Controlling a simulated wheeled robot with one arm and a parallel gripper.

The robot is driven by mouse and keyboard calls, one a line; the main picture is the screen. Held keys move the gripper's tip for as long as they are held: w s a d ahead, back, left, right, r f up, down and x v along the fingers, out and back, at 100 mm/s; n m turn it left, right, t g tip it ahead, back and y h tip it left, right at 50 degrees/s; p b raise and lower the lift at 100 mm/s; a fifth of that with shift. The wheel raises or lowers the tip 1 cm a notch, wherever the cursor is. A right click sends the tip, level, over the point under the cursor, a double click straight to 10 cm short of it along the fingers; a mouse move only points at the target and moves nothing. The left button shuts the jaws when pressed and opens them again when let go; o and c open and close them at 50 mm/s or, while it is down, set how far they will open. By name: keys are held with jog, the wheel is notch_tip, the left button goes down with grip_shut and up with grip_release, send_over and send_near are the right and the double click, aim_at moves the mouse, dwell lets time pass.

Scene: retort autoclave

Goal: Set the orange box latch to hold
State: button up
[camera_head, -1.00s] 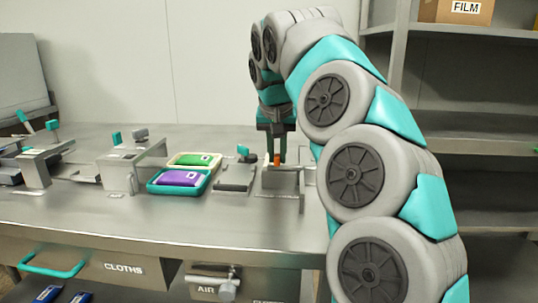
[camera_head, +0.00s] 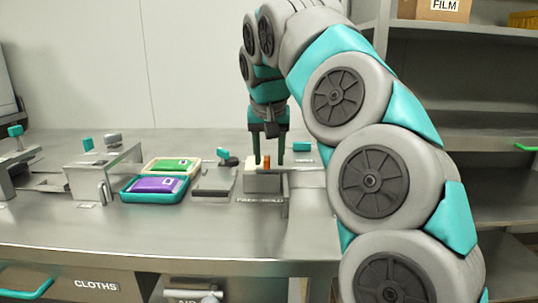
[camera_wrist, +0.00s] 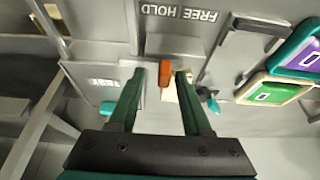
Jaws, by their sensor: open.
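The orange latch (camera_head: 267,159) is a small upright tab on a pale box (camera_head: 262,181) at the bench's middle right. It also shows in the wrist view (camera_wrist: 166,73), beside a cream piece. My gripper (camera_head: 269,163) points down over the box, with its two dark green fingers apart. In the wrist view the gripper (camera_wrist: 160,73) has one fingertip on each side of the latch, with visible gaps; whether they reach its depth is unclear. The FREE HOLD label (camera_wrist: 179,13) reads upside down in the wrist view.
A teal tray (camera_head: 127,197) with a purple pouch and a cream tray (camera_head: 148,166) with a green pouch lie left of the box. A flat fixture with a teal-tipped lever (camera_head: 223,153) stands between. A teal handle (camera_head: 301,146) is close on the right.

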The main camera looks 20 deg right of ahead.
jog(key=shift+r, duration=0.15)
jog(key=d+v, duration=0.1)
jog(key=v, duration=0.6)
jog(key=shift+a+r, duration=0.3)
jog(key=shift+a, duration=0.25)
jog(key=shift+s, duration=0.1)
